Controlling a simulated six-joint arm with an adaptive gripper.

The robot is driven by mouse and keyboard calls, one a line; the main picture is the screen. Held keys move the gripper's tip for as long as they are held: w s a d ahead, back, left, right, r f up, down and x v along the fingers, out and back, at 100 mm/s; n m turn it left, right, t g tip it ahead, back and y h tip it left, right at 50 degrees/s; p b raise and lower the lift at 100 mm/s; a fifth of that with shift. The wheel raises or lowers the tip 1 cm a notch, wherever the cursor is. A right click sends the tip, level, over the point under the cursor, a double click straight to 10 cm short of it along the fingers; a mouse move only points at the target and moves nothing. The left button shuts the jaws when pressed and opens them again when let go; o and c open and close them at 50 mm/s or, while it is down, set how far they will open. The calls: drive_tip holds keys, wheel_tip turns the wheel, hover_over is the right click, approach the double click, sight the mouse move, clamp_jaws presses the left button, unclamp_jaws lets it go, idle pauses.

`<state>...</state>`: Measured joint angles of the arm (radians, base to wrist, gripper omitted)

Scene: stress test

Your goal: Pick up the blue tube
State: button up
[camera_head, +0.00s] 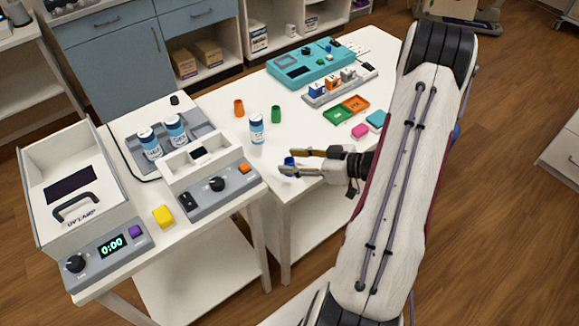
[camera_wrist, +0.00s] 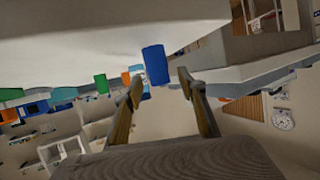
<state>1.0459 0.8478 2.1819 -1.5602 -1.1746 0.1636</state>
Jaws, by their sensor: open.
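The blue tube (camera_head: 289,161) stands near the front edge of the white table in the head view, partly hidden by my gripper's finger. My gripper (camera_head: 287,164) reaches in from the right with its fingers apart, one on either side of the tube in the picture. In the wrist view, which looks upside down, the blue tube (camera_wrist: 156,65) shows between and just beyond the fingertips of my open gripper (camera_wrist: 160,81). A gap shows to the right of the tube. I cannot tell whether the left finger touches it.
A white-capped bottle (camera_head: 257,130), a green tube (camera_head: 276,114) and an orange tube (camera_head: 239,108) stand farther back. A grey-white device (camera_head: 213,178) lies to the left.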

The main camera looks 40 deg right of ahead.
drive_tip(key=c, duration=1)
drive_tip(key=shift+r, duration=0.25)
drive_tip(key=shift+r, duration=4.75)
